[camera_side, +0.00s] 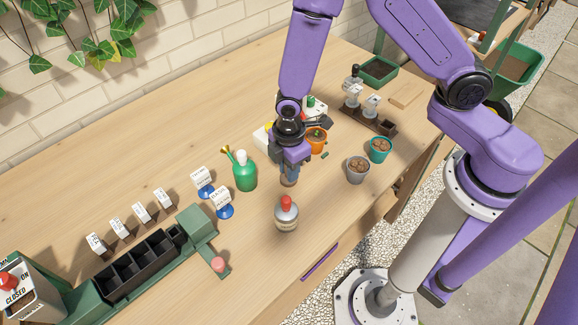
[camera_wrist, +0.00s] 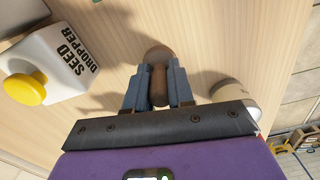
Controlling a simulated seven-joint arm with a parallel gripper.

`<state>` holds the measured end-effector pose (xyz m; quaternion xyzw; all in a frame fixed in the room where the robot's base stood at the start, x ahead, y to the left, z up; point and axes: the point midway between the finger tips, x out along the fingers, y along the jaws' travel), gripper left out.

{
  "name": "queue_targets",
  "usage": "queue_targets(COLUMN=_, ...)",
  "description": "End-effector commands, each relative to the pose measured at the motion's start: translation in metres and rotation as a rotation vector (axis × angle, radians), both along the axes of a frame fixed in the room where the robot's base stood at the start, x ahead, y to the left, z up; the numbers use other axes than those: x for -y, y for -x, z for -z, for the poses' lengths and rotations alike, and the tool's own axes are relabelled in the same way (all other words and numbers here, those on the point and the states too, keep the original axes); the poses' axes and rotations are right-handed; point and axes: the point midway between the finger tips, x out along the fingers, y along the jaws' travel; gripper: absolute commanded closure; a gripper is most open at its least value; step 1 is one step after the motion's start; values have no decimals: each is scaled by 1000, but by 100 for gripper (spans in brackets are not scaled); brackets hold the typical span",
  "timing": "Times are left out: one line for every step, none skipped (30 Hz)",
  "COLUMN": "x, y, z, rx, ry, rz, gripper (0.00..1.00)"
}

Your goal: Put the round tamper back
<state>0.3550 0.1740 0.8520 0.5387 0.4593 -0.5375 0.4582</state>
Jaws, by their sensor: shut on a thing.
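My gripper (camera_side: 288,168) is above the middle of the wooden table. In the wrist view its two blue-grey fingers (camera_wrist: 158,88) are closed on a brown wooden thing with a rounded end, which appears to be the round tamper (camera_wrist: 157,58). In the side view only the tamper's brown lower end (camera_side: 289,181) shows below the fingers. A dark wooden rack (camera_side: 381,126) stands at the back right, with pale-headed tools standing in it. A dark square-sided part is at its near right end. I cannot tell which place in the rack is the tamper's.
A white seed dropper (camera_wrist: 50,62) with a yellow cap is close on the left in the wrist view. A red-capped bottle (camera_side: 286,215) and green watering can (camera_side: 245,173) are nearby.

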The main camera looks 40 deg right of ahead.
Motion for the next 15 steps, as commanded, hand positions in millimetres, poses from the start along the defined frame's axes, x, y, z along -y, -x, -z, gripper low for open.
queue_targets(x=0, y=0, z=0, rx=0, ry=0, rz=0, gripper=99)
queue_targets(x=0, y=0, z=0, rx=0, ry=0, rz=0, gripper=99)
queue_targets(x=0, y=0, z=0, rx=0, ry=0, rz=0, gripper=99)
queue_targets(x=0, y=0, z=0, rx=0, ry=0, rz=0, gripper=99)
queue_targets(x=0, y=0, z=1, rx=0, ry=0, rz=0, gripper=99)
queue_targets(x=0, y=0, z=2, rx=0, ry=0, rz=0, gripper=99)
queue_targets(x=0, y=0, z=2, rx=0, ry=0, rz=0, gripper=99)
queue_targets(x=0, y=0, z=3, rx=0, ry=0, rz=0, gripper=99)
queue_targets(x=0, y=0, z=3, rx=1, ry=-1, rz=0, gripper=64)
queue_targets(x=0, y=0, z=3, rx=1, ry=-1, rz=0, gripper=54)
queue_targets(x=0, y=0, z=3, rx=1, ry=-1, rz=0, gripper=52)
queue_targets(x=0, y=0, z=3, rx=1, ry=-1, rz=0, gripper=52)
queue_targets(x=0, y=0, z=3, rx=1, ry=-1, rz=0, gripper=52)
queue_targets(x=0, y=0, z=3, rx=1, ry=-1, rz=-1, gripper=52)
queue_targets(x=0, y=0, z=3, rx=0, ry=-1, rz=0, gripper=52)
